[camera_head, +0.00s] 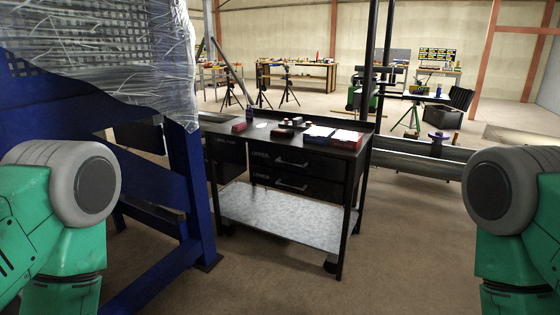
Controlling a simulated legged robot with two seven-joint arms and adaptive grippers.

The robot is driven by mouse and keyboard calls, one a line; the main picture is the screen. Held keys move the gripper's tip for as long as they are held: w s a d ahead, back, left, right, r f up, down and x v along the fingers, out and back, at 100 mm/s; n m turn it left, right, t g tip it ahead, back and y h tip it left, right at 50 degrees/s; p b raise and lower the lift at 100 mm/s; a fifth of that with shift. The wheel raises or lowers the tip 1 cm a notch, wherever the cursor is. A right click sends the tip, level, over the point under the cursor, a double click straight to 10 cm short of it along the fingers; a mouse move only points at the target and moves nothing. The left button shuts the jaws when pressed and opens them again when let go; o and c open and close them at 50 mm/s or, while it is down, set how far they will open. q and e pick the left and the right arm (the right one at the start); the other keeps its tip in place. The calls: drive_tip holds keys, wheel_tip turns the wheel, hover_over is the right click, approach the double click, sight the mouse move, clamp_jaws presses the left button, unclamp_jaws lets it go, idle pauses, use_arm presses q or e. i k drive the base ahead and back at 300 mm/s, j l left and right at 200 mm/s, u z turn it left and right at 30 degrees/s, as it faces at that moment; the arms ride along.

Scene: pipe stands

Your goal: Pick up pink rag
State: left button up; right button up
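A dark workbench (222,130) with two drawers stands ahead, a little right of the picture's middle. On the right of its top lies a flat item with a pinkish red edge (346,136). It may be the pink rag, but it is too small to tell. A white and blue flat item (319,131) lies just left of it. My green arms show at the left and right edges, well short of the bench. Neither gripper is in view.
Small red items (239,127) and a dark bottle (249,113) stand on the bench. A blue frame (190,185) with wrapped goods stands close on the left. Large pipes (420,165) lie to the right behind the bench. The floor (400,250) in front right is clear.

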sight(240, 127)
drive_tip(key=i+l+u, duration=0.3)
drive_tip(key=i+l, duration=0.2)
drive_tip(key=i, duration=0.15)
drive_tip(key=i+l+u, duration=0.35)
drive_tip(key=i+l, duration=0.25)
drive_tip(key=i+z, duration=0.2)
drive_tip(key=z, duration=0.15)
drive_tip(key=i+j+z, duration=0.15)
drive_tip(key=z, duration=0.2)
drive_tip(key=i+j+z, duration=0.15)
drive_tip(key=z, duration=0.2)
